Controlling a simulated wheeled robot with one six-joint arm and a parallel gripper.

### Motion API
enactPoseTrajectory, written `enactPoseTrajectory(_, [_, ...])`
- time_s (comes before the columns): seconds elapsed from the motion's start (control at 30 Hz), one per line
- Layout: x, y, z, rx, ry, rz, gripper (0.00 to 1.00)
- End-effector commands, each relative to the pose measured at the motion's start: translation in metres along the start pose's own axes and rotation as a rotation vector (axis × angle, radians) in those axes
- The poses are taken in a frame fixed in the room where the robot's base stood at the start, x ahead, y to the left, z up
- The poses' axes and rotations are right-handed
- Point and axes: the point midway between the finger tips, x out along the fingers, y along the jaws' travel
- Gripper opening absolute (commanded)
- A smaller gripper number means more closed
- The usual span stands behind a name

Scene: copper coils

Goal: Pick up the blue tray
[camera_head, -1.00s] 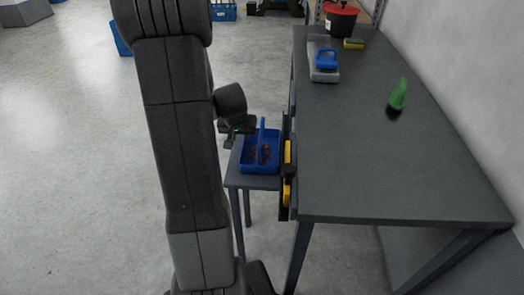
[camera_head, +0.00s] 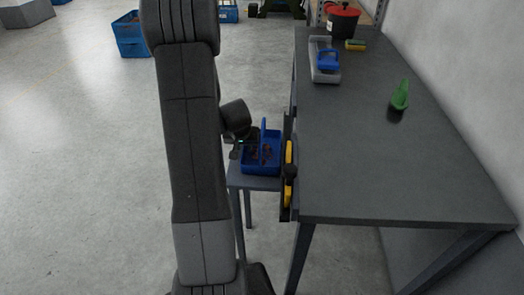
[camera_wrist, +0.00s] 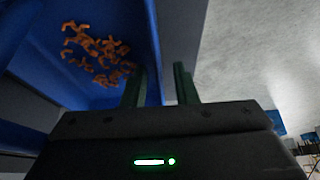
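The blue tray (camera_head: 262,168) has an upright blue handle or divider and holds copper-coloured pieces. It sits on a small grey stand (camera_head: 258,184) beside the large table. In the wrist view the tray (camera_wrist: 112,30) fills the upper left, with several copper coils (camera_wrist: 95,50) inside. My gripper's two green fingers (camera_wrist: 161,84) are apart, close to a blue wall or handle of the tray. I cannot tell whether they touch it. In the head view my gripper (camera_head: 244,146) is at the tray's left side, partly hidden by my arm.
The large grey table (camera_head: 400,170) to the right bears a blue-and-grey tool (camera_head: 326,62), a green object (camera_head: 400,95), a red-lidded black pot (camera_head: 343,20) and a yellow sponge (camera_head: 355,45). Yellow-handled items (camera_head: 289,175) hang at its side. A blue crate (camera_head: 131,36) stands on the open floor.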

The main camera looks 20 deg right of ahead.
Motion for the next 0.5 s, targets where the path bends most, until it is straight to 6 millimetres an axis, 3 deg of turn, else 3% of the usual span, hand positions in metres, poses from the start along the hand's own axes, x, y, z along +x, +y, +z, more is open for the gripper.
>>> enactPoseTrajectory(0.03, [-0.0001,0.0000,0.0000,0.000,0.000,0.000,0.15])
enactPoseTrajectory(0.1, [-0.0001,-0.0001,0.0001,0.000,0.000,0.000,0.02])
enactPoseTrajectory(0.13, [-0.0002,-0.0001,0.0001,0.000,0.000,0.000,0.00])
enactPoseTrajectory(0.5, [-0.0017,-0.0002,-0.0008,0.000,0.001,0.000,0.00])
